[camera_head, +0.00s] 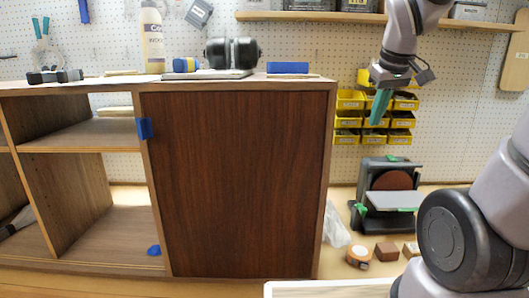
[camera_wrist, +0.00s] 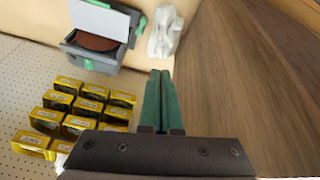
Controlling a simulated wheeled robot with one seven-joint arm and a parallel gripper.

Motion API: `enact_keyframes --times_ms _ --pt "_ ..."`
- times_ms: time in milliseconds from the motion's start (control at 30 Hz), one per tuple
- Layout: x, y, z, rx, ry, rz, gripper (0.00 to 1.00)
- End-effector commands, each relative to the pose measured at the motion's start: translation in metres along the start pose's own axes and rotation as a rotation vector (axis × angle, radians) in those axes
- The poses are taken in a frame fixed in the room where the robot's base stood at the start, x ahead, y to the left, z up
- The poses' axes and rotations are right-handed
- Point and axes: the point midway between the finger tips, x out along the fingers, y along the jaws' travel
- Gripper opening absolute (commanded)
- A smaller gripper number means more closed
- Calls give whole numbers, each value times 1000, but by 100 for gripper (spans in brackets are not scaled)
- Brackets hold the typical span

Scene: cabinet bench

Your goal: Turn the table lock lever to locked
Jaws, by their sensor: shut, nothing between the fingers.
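A dark disc sander (camera_head: 388,185) with a brown disc and a flat grey table (camera_head: 395,199) stands on the bench right of the cabinet. Small green parts show on it, one at the table's left edge (camera_head: 361,208); I cannot tell which is the lock lever or how it is set. The sander (camera_wrist: 92,50) also shows at the top of the wrist view, with a green part (camera_wrist: 142,23) beside its table. My gripper (camera_head: 378,122) points down above the sander, apart from it, its green fingers (camera_wrist: 158,98) together and empty.
The wooden cabinet (camera_head: 235,185) stands close left of the sander, its brown side filling the wrist view's right. Yellow bins (camera_head: 350,120) hang behind my gripper. A clear plastic bag (camera_head: 335,227) lies between cabinet and sander. A tape roll (camera_head: 358,256) and brown block (camera_head: 387,252) lie in front.

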Motion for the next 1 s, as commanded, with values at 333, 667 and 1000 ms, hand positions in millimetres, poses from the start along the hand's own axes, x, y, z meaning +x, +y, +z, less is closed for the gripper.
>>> enact_keyframes --times_ms 333,667,1000 --pt "-72 -30 45 544 201 -158 0" --pt "-76 -34 49 620 211 -187 57" --pt "-8 0 3 620 18 -63 57"
